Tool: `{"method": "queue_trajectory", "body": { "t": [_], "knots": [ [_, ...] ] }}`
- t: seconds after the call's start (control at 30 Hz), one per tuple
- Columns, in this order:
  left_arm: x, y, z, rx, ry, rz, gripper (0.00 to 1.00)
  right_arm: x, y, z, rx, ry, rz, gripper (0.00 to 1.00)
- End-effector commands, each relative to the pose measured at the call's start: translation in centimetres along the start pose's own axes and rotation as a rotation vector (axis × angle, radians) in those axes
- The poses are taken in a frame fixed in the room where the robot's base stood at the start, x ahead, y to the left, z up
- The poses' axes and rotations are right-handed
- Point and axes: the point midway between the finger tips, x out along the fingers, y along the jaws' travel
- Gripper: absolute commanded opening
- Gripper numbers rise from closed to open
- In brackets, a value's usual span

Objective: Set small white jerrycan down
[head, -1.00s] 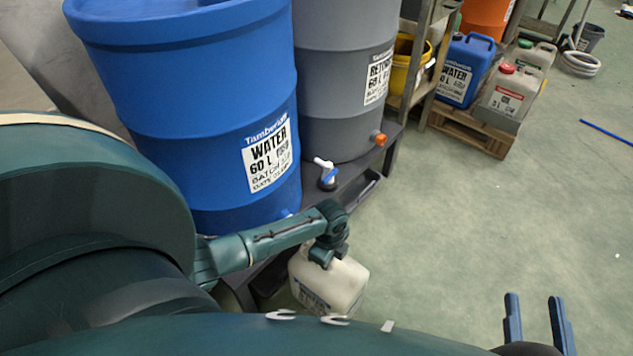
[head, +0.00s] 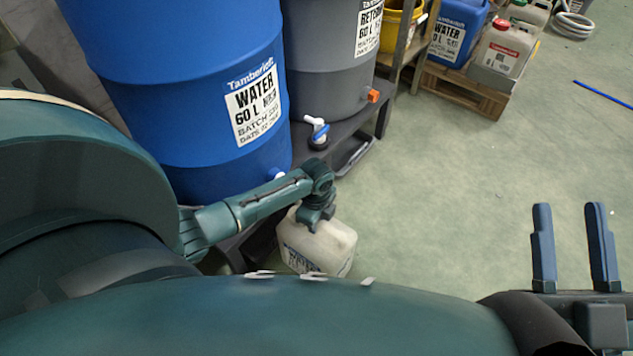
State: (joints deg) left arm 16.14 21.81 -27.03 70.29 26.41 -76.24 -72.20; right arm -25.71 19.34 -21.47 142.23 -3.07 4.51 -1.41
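The small white jerrycan (head: 325,248) is upright at the lower middle, beside the low dark stand. A printed label shows low on its front, and my own body hides its lower edge. My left gripper (head: 315,222) is at the jerrycan's top, around its handle area. It appears closed on the handle, though the fingertips are hard to see. I cannot tell whether the jerrycan's base touches the floor. My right gripper (head: 572,250) is at the right, its two blue fingers apart and empty over the floor.
A blue water barrel (head: 190,90) and a grey barrel (head: 325,75) stand on the dark stand (head: 345,135). A pallet (head: 465,90) at the back holds a blue can (head: 460,30) and a grey, red-capped can (head: 502,50). Green floor at centre right is clear.

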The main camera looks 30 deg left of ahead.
Motion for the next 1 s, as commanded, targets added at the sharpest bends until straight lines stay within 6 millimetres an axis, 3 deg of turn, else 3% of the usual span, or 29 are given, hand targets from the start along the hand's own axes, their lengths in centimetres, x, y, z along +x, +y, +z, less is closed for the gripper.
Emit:
{"method": "queue_trajectory", "body": {
  "t": [0.17,0.47,0.57,0.77,1.0],
  "knots": [
    [0.0,0.0,0.0,0.000,0.000,0.000,0.40,0.0,0.0,0.0,0.000,0.000,0.000,0.36],
    [-0.3,0.0,0.0,0.000,0.000,-0.001,0.41,0.1,0.0,-0.1,0.000,-0.002,0.000,0.36],
    [-1.3,0.0,0.0,0.000,0.000,0.000,0.41,0.2,0.1,-0.3,0.014,-0.029,0.003,0.36],
    [-4.4,-0.1,0.0,0.000,0.000,0.000,0.41,-2.0,-1.3,1.8,0.124,-0.246,0.029,0.36],
    [-8.2,-0.1,0.0,-0.001,0.000,-0.001,0.41,-2.2,-0.5,1.5,0.015,-0.307,0.034,0.36]
  ]
}}
